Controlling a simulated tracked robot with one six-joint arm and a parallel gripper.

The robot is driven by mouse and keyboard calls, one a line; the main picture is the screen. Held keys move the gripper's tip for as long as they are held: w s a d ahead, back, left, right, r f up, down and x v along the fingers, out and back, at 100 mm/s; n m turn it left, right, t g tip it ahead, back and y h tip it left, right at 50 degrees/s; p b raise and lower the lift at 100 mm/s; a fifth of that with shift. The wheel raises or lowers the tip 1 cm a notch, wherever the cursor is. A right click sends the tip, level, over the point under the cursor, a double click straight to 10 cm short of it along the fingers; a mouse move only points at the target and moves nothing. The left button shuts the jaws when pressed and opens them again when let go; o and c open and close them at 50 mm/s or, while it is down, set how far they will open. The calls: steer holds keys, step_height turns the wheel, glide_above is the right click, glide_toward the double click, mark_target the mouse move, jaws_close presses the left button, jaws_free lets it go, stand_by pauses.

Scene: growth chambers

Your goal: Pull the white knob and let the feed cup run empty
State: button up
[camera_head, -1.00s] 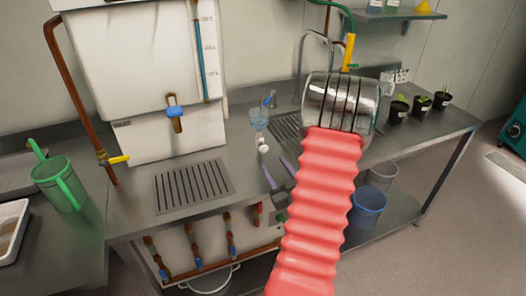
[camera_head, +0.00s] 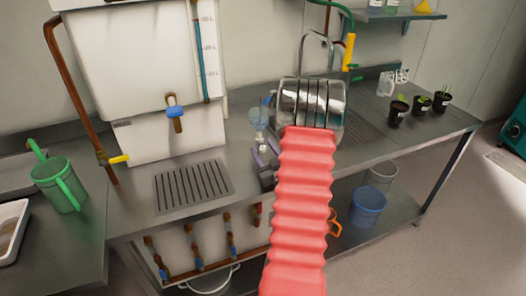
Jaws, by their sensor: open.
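The feed cup (camera_head: 258,118) is a small clear, bluish cup on the wall side of the steel bench, right of the white tank. A small white knob (camera_head: 263,147) sits just below it, partly covered by my fingers. My gripper (camera_head: 265,151) is open, with its purple-grey fingers around or just in front of the knob; I cannot tell if they touch it. My red bellows arm and its metal joint cover the bench just right of there. The level of feed in the cup is too small to tell.
The white tank (camera_head: 145,60) with a blue-handled tap stands left, above a drain grate (camera_head: 193,187). A green jug (camera_head: 60,184) is at far left. Potted plants (camera_head: 421,104) stand at right. A blue bucket (camera_head: 367,206) is on the lower shelf.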

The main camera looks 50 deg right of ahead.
steer(key=shift+c, duration=0.3)
jaws_close()
steer(key=shift+a, duration=0.15)
steer(key=shift+v, duration=1)
steer(key=shift+c, duration=1.7)
jaws_free()
steer(key=shift+a, duration=0.1)
steer(key=o, duration=0.4)
steer(key=shift+s, duration=0.1)
